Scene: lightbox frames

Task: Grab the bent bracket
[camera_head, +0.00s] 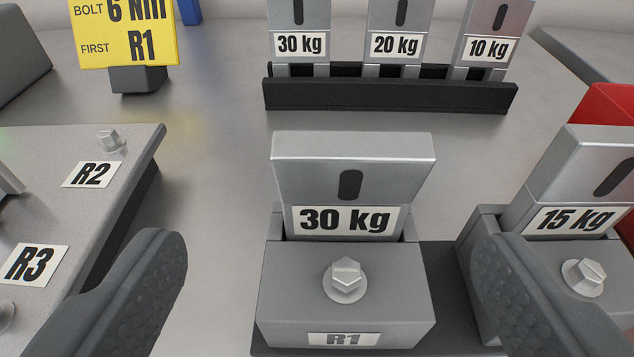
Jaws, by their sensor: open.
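A grey metal bracket labelled "30 kg" (315,180) stands upright in a grey block labelled "R1" (290,290). It has a dark slot and a flat top edge. A second bracket, labelled "15 kg" (560,185), stands in a similar block at the right and is partly hidden by my right finger. I see no clear bend in either bracket and cannot tell which one is the bent one. My gripper (330,243) is open and empty, its fingers to the left and right of the R1 block, apart from it.
A black rack (390,98) at the back holds plates labelled 30 kg (299,48), 20 kg (396,47) and 10 kg (487,48). A yellow sign (110,50) reads "BOLT 6 Nm FIRST R1". A grey panel (60,155) with R2 and R3 labels is left. A red object (605,105) is right.

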